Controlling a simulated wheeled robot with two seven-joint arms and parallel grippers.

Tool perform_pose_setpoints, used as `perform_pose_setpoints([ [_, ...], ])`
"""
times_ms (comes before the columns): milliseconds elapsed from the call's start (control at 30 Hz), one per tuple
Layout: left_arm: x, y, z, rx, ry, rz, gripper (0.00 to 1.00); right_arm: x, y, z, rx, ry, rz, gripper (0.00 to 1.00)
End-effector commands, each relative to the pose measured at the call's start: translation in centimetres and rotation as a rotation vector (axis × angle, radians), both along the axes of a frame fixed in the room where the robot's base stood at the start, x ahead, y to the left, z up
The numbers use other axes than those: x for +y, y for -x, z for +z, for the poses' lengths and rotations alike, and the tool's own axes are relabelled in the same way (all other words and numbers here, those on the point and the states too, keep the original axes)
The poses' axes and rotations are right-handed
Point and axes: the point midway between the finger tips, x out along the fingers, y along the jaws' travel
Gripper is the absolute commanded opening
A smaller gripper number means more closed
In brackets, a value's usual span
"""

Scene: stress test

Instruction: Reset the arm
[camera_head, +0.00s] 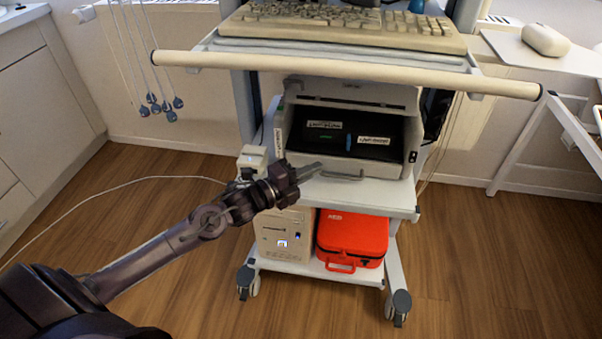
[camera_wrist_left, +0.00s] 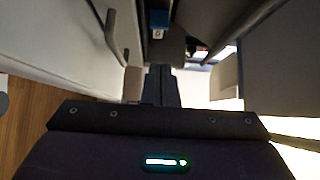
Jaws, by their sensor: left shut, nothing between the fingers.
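My left arm comes in from the lower left in the head view and reaches toward the cart. Its gripper (camera_head: 308,170) is shut and empty, in front of the open box-like device on the cart's middle shelf. In the left wrist view the shut fingers (camera_wrist_left: 161,84) point toward the device, with grey and pale surfaces close on both sides. I cannot tell whether the gripper touches anything. My right gripper does not show in either view.
The device (camera_head: 405,95) has a dark interior with a small blue item (camera_head: 349,142). A keyboard (camera_head: 340,27) lies on the top shelf, above a long handle bar (camera_head: 350,69). A red case (camera_head: 352,236) and computer (camera_head: 283,236) stand below. Wooden floor (camera_head: 490,270) is clear at right.

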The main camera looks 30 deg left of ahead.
Motion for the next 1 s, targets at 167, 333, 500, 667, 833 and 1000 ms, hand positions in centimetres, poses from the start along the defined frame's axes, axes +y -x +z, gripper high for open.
perform_pose_setpoints([
  [167, 1.0, 1.9, 0.0, 0.003, -0.001, 0.000, 0.00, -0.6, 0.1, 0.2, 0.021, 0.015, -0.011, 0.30],
  [333, 1.4, 2.4, 0.0, 0.000, 0.000, 0.001, 0.00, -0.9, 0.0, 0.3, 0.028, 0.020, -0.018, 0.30],
  [500, 1.2, 2.6, -0.4, 0.020, 0.014, 0.010, 0.00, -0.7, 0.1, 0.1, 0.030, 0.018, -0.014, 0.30],
  [667, -0.8, 4.3, -4.2, 0.234, 0.145, 0.110, 0.00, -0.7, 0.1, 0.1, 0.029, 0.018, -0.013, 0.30],
  [833, -4.3, 9.5, -10.6, 0.659, 0.403, 0.349, 0.00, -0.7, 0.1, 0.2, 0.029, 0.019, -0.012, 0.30],
  [1000, -6.8, 15.8, -14.3, 1.012, 0.602, 0.599, 0.00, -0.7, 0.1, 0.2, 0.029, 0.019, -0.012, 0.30],
])
